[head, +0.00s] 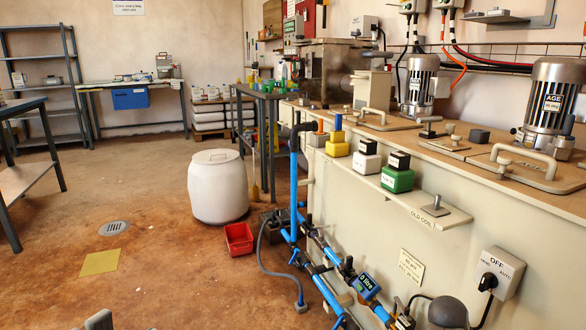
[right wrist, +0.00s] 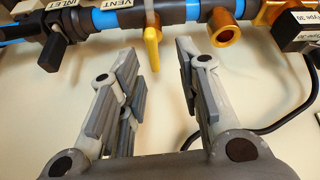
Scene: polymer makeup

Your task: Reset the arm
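My right gripper (right wrist: 157,52) shows in the right wrist view with its two fingers spread apart and nothing held. A yellow valve handle (right wrist: 152,48) on a dark pipe with blue bands (right wrist: 180,12) appears between the fingertips. I cannot tell how far beyond them it is. In the head view, I cannot make out the right gripper among the pipework at the bottom. A small grey piece at the bottom left edge of the head view may be part of my left arm.
A large pale machine cabinet (head: 410,235) fills the right side, with blue pipes (head: 325,290) along its front. A white drum (head: 217,187) and a red bin (head: 239,239) stand on the floor. A dark table (head: 22,106) is at left. Open floor lies at centre left.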

